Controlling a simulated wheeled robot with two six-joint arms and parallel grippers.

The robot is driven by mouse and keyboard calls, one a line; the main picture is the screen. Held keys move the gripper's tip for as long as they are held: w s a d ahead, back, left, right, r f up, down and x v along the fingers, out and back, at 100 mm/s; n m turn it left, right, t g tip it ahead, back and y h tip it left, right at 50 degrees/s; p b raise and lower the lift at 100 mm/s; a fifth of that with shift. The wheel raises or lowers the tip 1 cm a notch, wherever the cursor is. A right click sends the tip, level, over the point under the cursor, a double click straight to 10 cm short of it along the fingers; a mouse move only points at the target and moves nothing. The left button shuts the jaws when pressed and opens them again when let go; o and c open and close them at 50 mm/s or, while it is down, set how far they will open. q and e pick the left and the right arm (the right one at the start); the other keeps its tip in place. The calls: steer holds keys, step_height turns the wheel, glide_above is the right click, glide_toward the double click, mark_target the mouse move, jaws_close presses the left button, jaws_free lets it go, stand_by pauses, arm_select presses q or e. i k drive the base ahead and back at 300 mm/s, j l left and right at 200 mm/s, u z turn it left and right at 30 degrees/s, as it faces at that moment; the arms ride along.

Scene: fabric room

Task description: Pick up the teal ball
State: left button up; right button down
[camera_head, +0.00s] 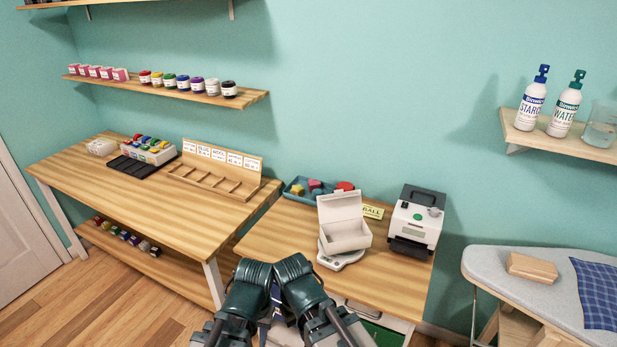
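I cannot clearly make out a teal ball. A blue-teal tray (290,192) at the back of the small wooden table holds small coloured pieces, yellow, pink, blue and red, too small to tell their shapes well. A yellowish card (373,212) with lettering that seems to read "BALL" is beside the tray. Two dark green arm parts of mine rise at the bottom middle, in front of the table. My gripper fingers do not show.
An open white box (345,234) stands on a white scale (341,260) on the small table (275,246). A white-and-black machine (416,217) is to its right. A long workbench (150,195) is at left, an ironing board (500,272) at right. The table's front left is clear.

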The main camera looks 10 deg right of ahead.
mark_target(317, 192)
steer(key=i+j+z, duration=0.1)
steer(key=z, duration=0.95)
steer(key=i+j+z, duration=0.1)
steer(key=j+z, duration=1.05)
steer(key=j, duration=0.4)
steer(key=k+j+z, duration=0.1)
steer(key=j, duration=0.3)
steer(key=k+j, duration=0.15)
steer(key=j, duration=0.65)
steer(key=k+z, duration=0.05)
